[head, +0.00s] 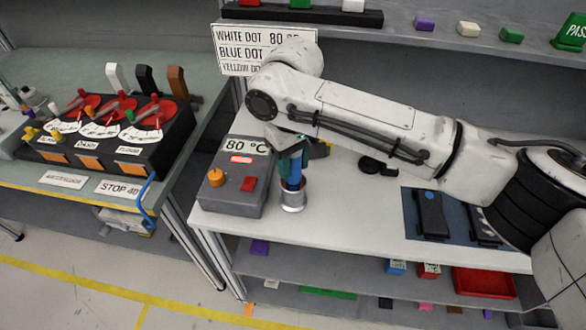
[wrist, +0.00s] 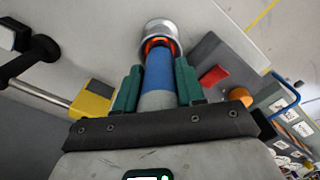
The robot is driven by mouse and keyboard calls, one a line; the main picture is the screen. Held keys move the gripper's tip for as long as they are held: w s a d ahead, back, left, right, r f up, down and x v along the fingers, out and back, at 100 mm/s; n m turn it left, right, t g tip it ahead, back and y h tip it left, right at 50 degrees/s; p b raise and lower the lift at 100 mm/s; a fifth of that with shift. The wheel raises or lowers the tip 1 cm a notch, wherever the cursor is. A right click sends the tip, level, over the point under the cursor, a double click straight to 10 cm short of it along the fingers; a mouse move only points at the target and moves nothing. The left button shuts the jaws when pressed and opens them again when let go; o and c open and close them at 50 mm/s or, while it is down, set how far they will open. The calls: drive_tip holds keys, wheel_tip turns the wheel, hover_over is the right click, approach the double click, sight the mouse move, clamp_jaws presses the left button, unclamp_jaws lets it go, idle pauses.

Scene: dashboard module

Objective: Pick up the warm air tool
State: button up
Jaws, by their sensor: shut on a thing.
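The warm air tool (head: 293,180) has a blue barrel and points down, with its lower end in a silver metal cup (head: 292,202) on the white bench. The wrist view shows the tool's blue barrel (wrist: 158,70), an orange ring and the silver cup (wrist: 160,32) around its end. My gripper (head: 291,160) comes from above with its green fingers on both sides of the barrel. In the wrist view my gripper (wrist: 158,88) is shut on it. Whether the tool rests on the cup's bottom is hidden.
A grey control box (head: 236,178) reading 80 °C, with an orange knob and red switch, stands close left of the cup. A dark object (head: 377,166) lies to the right, and a blue mat (head: 412,215) with black items farther right. A sign (head: 262,52) stands behind.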

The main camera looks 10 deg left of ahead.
wheel_tip(320, 180, up, 11)
drive_tip(key=shift+r, duration=0.1)
wheel_tip(320, 180, up, 7)
drive_tip(key=p, duration=0.7)
drive_tip(key=shift+r, duration=0.15)
idle(0.5)
